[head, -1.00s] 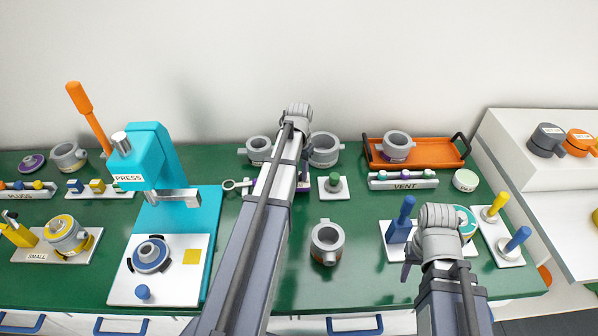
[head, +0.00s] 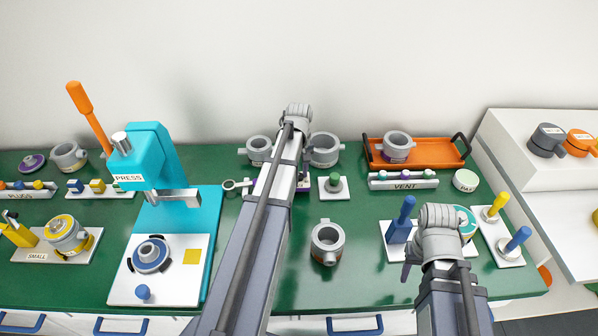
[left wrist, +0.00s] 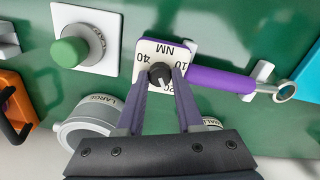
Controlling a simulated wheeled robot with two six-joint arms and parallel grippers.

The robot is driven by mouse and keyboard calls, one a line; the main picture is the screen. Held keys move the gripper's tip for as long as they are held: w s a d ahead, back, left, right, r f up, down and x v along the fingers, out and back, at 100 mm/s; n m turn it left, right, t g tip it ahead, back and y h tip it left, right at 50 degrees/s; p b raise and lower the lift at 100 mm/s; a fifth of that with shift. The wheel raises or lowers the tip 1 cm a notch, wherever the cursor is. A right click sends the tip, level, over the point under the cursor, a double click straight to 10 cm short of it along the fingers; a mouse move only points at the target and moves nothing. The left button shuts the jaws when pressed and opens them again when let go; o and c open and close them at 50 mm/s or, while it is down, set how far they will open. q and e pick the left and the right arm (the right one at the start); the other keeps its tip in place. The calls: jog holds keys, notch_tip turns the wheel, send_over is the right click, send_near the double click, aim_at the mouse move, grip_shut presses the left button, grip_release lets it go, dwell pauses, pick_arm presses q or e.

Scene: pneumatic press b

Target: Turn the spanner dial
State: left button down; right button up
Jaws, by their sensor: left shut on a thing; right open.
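The spanner has a purple handle (left wrist: 220,80) and a grey ring end (left wrist: 287,91) in the left wrist view. Its white dial face (left wrist: 151,48) is marked 40, NM and 10, with a dark round knob (left wrist: 160,73) and a pale pointer line. My left gripper (left wrist: 162,80) is shut on the knob, one finger on each side. In the head view the ring end (head: 230,184) shows left of my left arm, which hides most of the spanner. My right gripper (head: 430,245) is open over the right of the bench; its fingers are mostly hidden.
A green button (head: 334,184) on a white plate stands close right of the spanner. Grey cups stand behind, and another grey cup (head: 327,242) in front. The turquoise press (head: 150,160) is at left. An orange tray (head: 430,152) lies at back right.

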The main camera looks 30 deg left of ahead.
aim_at(299, 175)
pick_arm(q)
jog(key=shift+n, duration=0.6)
jog(key=c, duration=0.5)
grip_release()
jog(key=shift+c, duration=0.2)
jog(key=shift+r, duration=0.15)
pick_arm(e)
jog(key=shift+r, duration=0.1)
pick_arm(q)
notch_tip(299, 175, up, 8)
jog(key=p, duration=0.8)
jog(key=shift+f, duration=0.2)
pick_arm(e)
notch_tip(299, 175, up, 8)
jog(key=shift+f, duration=0.2)
